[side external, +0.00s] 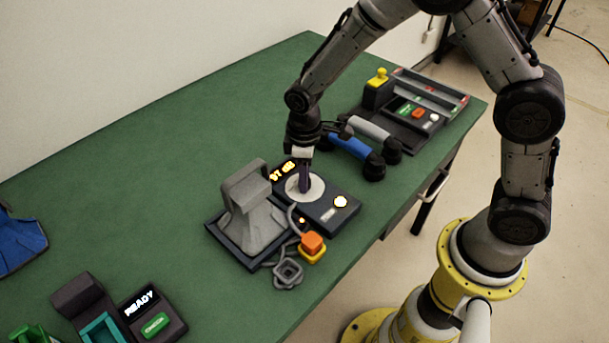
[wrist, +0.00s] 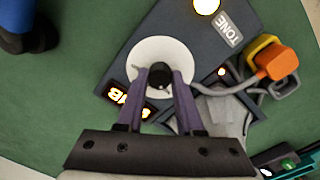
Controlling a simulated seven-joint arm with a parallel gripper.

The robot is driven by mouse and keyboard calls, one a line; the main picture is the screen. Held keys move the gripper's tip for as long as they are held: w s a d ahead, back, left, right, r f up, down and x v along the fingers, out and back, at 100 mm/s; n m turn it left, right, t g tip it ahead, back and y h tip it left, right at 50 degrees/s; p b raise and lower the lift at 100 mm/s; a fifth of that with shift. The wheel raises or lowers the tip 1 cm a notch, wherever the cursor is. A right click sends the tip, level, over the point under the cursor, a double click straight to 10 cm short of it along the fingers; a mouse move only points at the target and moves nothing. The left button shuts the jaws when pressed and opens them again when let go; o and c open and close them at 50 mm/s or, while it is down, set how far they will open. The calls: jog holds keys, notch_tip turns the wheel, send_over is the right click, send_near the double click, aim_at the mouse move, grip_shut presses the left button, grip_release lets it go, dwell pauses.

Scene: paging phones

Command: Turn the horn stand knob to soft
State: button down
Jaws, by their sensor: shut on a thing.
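The knob's pointer setting cannot be made out.
A yellow-and-orange plug block (side external: 312,246) with a grey cable lies in front of the base. Blue and grey handsets (side external: 350,146) lie behind my gripper, near a dark console (side external: 405,120). A "READY" unit (side external: 150,312) stands front left. Green table is clear at back left.

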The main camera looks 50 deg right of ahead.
jog(key=c, duration=0.5)
grip_release()
jog(key=shift+c, duration=0.2)
jog(key=shift+r, duration=0.15)
notch_tip(320, 180, up, 14)
jog(key=shift+a+f, duration=0.15)
jog(key=shift+f, duration=0.05)
jog(key=shift+s, duration=0.1)
notch_tip(320, 180, up, 6)
jog(key=t, duration=0.2)
send_over(315, 185)
jog(key=s+d+r+m+t, duration=0.2)
jog(key=s+d+r, duration=0.2)
jog(key=s+r, duration=0.3)
jog(key=s+d+f+m, duration=0.1)
jog(key=s+f+m, duration=0.1)
jog(key=s, duration=0.5)
jog(key=s+f+m+t, duration=0.1)
jog(key=s+f+m, duration=0.1)
jog(key=s, duration=0.5)
jog(key=shift+d+f+m, duration=0.35)
jog(key=shift+d+m, duration=0.05)
jog(key=shift+m, duration=0.2)
